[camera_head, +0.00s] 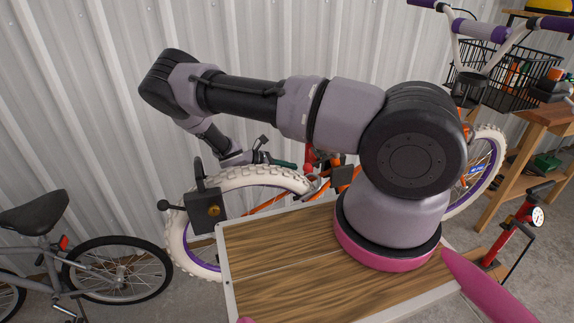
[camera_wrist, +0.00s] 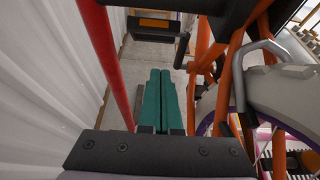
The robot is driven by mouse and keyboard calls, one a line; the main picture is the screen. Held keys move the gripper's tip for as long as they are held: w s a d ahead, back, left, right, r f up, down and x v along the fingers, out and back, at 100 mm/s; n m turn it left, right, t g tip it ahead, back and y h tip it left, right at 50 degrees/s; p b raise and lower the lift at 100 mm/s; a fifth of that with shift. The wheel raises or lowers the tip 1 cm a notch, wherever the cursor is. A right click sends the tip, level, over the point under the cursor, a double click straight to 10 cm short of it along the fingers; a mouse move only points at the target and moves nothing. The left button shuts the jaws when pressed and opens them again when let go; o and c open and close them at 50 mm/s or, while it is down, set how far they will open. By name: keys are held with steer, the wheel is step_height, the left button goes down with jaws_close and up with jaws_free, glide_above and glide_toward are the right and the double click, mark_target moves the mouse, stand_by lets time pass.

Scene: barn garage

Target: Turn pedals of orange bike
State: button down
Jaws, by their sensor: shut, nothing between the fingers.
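The orange bike stands behind my arm, along the metal wall, with its orange frame (camera_head: 270,203) partly hidden. It has white tyres (camera_head: 250,178) and purple rims. A dark block that looks like a pedal (camera_head: 343,173) shows under my arm. In the wrist view, a dark pedal-like block with an orange strip (camera_wrist: 155,22) lies beyond the fingertips, left of the orange frame tubes (camera_wrist: 236,75). My gripper (camera_head: 290,165) has green fingers, which also show in the wrist view (camera_wrist: 160,72). They are pressed together, empty, beside the frame. I cannot tell whether they touch anything.
A red bar (camera_wrist: 105,50) runs close along the left of the fingers. A grey bike (camera_head: 60,260) stands at left. A red pump (camera_head: 510,225) and a wooden bench (camera_head: 545,115) are at right. The corrugated wall (camera_head: 90,90) is close behind.

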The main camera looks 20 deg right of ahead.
steer(key=d, duration=0.9)
steer(key=shift+f, duration=0.4)
